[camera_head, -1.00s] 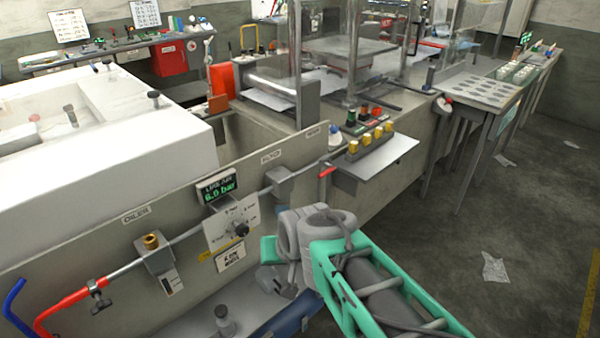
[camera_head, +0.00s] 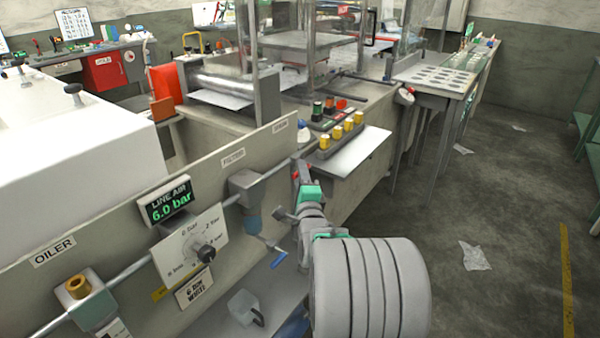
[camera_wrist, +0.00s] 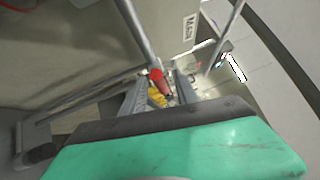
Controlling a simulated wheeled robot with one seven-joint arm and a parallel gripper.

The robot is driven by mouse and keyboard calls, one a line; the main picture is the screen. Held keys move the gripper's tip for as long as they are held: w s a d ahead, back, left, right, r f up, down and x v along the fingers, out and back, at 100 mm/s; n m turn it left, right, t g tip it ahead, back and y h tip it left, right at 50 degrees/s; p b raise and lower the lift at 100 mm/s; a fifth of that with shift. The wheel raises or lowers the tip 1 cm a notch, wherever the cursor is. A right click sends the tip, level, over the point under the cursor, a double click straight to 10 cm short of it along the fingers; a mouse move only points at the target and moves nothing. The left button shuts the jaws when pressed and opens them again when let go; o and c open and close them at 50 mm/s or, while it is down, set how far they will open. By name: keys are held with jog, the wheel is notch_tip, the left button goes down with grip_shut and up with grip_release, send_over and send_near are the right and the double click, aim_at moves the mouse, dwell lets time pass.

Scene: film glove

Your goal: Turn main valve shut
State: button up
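The main valve's red lever (camera_head: 308,172) sits at the right end of the air pipe on the grey panel, mostly hidden by my gripper in the head view. My gripper (camera_head: 301,172) is at this lever. In the wrist view the red lever (camera_wrist: 157,77) lies between the tips of my gripper (camera_wrist: 162,76), below the pipe end. The fingers stand apart, with yellow buttons visible between them; I cannot tell whether either touches the lever. The MAIN label (camera_wrist: 190,27) shows beside the pipe. The line air display (camera_head: 169,201) reads 6.0 bar.
A pressure dial with a black knob (camera_head: 206,253), a filter with a blue lever (camera_head: 279,260) and an oiler (camera_head: 90,299) are on the same panel. Yellow buttons (camera_head: 337,132) and a pale shelf (camera_head: 352,152) stand just behind the valve. The floor at right is mostly open.

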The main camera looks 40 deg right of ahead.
jog(key=shift+w+d+r, duration=0.1)
jog(key=shift+w+d, duration=0.15)
jog(key=shift+w, duration=0.25)
grip_shut()
dwell(1.1)
